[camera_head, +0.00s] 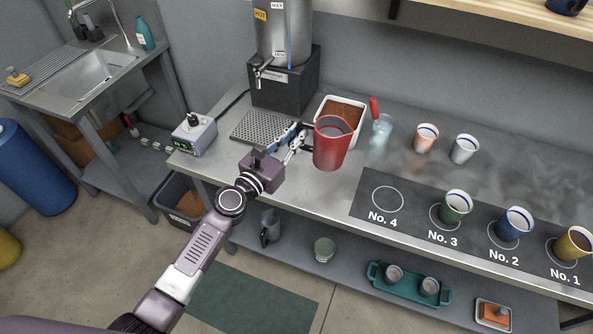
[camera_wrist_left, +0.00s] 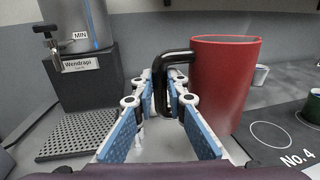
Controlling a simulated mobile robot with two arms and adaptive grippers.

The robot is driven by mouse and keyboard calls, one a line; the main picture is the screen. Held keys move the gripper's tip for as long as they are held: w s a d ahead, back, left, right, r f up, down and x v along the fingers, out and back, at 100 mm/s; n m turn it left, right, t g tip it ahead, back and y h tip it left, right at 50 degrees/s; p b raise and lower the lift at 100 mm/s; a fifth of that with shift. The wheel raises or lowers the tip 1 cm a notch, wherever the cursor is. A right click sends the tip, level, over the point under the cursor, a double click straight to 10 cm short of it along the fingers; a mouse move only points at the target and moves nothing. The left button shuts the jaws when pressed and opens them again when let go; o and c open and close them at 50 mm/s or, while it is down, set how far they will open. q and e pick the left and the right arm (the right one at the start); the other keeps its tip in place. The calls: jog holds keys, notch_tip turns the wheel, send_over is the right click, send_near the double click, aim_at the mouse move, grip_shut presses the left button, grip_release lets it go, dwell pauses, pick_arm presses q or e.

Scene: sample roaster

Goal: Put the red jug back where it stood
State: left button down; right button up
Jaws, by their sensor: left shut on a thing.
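The red jug (camera_head: 331,146) is upright over the counter, just right of the drip grate, in front of the white tub of brown grounds. It also shows in the left wrist view (camera_wrist_left: 224,85), with its black handle (camera_wrist_left: 163,85) toward my gripper. My left gripper (camera_head: 298,138) is shut on that handle; its blue-padded fingers (camera_wrist_left: 160,125) lie on both sides of it. I cannot tell whether the jug's base touches the counter. My right gripper is not in view.
A hot water urn (camera_head: 284,35) stands behind the drip grate (camera_head: 263,127).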

pick_arm(q)
notch_tip(320, 180, down, 10)
jog(key=b, duration=0.7)
jog(key=shift+f+b, duration=0.15)
jog(key=shift+b, duration=0.15)
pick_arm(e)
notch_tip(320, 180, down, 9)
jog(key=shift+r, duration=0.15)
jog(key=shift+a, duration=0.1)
pick_arm(q)
jog(key=c, duration=1.9)
grip_release()
jog(key=shift+f, duration=0.15)
jog(key=shift+c, duration=0.2)
